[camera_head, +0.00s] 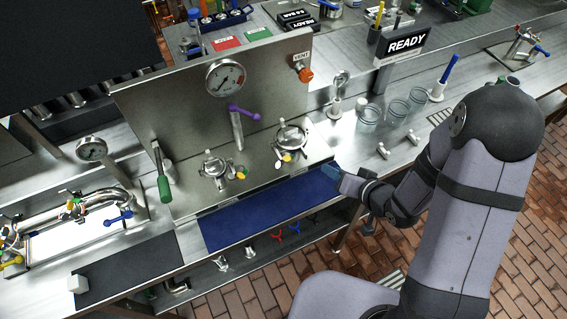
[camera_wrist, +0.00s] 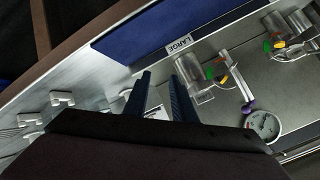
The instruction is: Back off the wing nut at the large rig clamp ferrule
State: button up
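The large rig clamp ferrule (camera_head: 291,136) is a shiny metal fitting on the right of the steel rig panel. In the wrist view the ferrule (camera_wrist: 196,76) stands beside a "LARGE" label (camera_wrist: 179,44). Small coloured parts sit at it; a yellow one (camera_head: 286,157) faces front, and green and red ones show in the wrist view. I cannot tell for certain which is the wing nut. My gripper (camera_head: 332,173) is right of and in front of the ferrule, apart from it. In the wrist view its two dark blue fingers (camera_wrist: 160,88) stand apart with nothing between them.
A second, smaller clamp fitting (camera_head: 215,168) stands to the left. A purple-handled valve (camera_head: 237,112) and a gauge (camera_head: 225,77) rise behind. A blue mat (camera_head: 260,212) lies in front. Clear beakers (camera_head: 397,110) and a "READY" sign (camera_head: 405,43) stand to the right.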

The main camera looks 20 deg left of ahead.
aim_at(283, 162)
jog(key=shift+s+a+r+m+g+y+p, duration=0.15)
jog(key=shift+s+a+r+m+y+p, duration=0.25)
jog(key=shift+a+y, duration=1.25)
jog(key=shift+s+a+r+g+y+p, duration=0.2)
jog(key=shift+s+a+y, duration=0.4)
jog(key=shift+a, duration=2.1)
jog(key=shift+s+a+r+m+g+y+p, duration=0.15)
jog(key=shift+s+a+r+y, duration=0.35)
jog(key=shift+a+y, duration=1.15)
jog(key=shift+w+a+f+h, duration=0.2)
jog(key=shift+a+h, duration=0.1)
jog(key=shift+a, duration=0.25)
jog(key=shift+w+a+f+h, duration=0.15)
jog(key=shift+a+h, duration=0.15)
jog(key=shift+a, duration=0.25)
jog(key=shift+s, duration=0.1)
jog(key=shift+c, duration=0.3)
grip_shut()
